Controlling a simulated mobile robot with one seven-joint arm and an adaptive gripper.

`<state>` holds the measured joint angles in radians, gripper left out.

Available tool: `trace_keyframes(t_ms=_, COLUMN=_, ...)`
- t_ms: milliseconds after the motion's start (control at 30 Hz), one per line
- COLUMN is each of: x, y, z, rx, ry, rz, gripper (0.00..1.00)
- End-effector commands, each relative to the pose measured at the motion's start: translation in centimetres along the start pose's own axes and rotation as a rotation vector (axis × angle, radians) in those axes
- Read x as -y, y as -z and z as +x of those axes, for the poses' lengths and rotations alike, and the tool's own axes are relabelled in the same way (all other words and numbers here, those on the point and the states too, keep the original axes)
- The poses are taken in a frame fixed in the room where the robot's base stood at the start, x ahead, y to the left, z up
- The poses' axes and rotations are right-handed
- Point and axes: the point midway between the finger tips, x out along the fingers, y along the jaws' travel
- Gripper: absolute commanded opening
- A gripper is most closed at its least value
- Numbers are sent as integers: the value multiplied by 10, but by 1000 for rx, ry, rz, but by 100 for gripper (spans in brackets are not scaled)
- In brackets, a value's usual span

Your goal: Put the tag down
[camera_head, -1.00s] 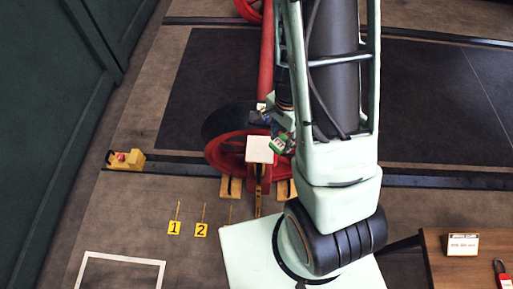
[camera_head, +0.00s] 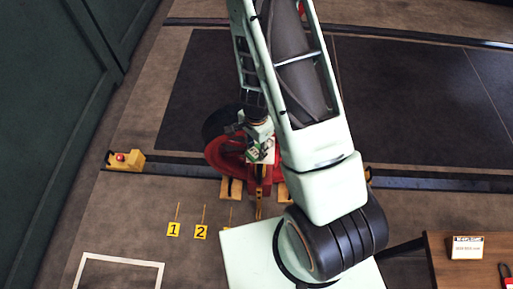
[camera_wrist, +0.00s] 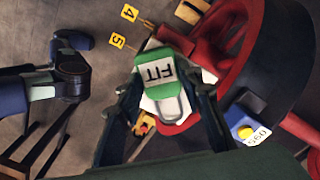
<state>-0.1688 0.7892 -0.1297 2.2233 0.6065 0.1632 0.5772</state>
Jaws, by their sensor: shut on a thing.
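The tag (camera_wrist: 160,84) is green with a white face that reads FIT, upside down in the wrist view. It has a grey loop at its lower end. My gripper (camera_wrist: 168,98) is shut on it, one finger on each side. A pale pad (camera_wrist: 205,76) lies behind the tag, partly hidden by it; whether they touch cannot be told. In the head view my gripper (camera_head: 258,140) and the tag (camera_head: 258,153) are over the pad, in front of the red wheel (camera_head: 218,158).
Yellow number markers stand on the floor, such as marker 2 (camera_head: 201,232). A yellow box with a red button (camera_head: 125,160) is at left. A blue box with a yellow button (camera_wrist: 243,128) sits beside the wheel. A wooden table (camera_head: 440,270) is at lower right.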

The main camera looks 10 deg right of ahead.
Motion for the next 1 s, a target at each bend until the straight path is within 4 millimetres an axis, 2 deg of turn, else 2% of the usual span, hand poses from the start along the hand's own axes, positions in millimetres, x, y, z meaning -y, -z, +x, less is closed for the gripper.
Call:
trace_keyframes(t_ms=233, x=0, y=0, z=4, rx=0, ry=0, rz=-1, gripper=14)
trace_keyframes(t_ms=267, x=0, y=0, z=3, rx=-1, ry=0, rz=-1, gripper=35)
trace_keyframes(t_ms=400, x=0, y=0, z=2, rx=-1, ry=0, rz=-1, gripper=50)
trace_keyframes(t_ms=767, x=0, y=0, z=-2, rx=-1, ry=1, rz=-1, gripper=51)
trace_keyframes(t_ms=867, x=1, y=1, z=-13, rx=-3, ry=3, rz=-2, gripper=51)
trace_keyframes(t_ms=1000, x=2, y=1, z=-42, rx=-3, ry=5, rz=-2, gripper=51)
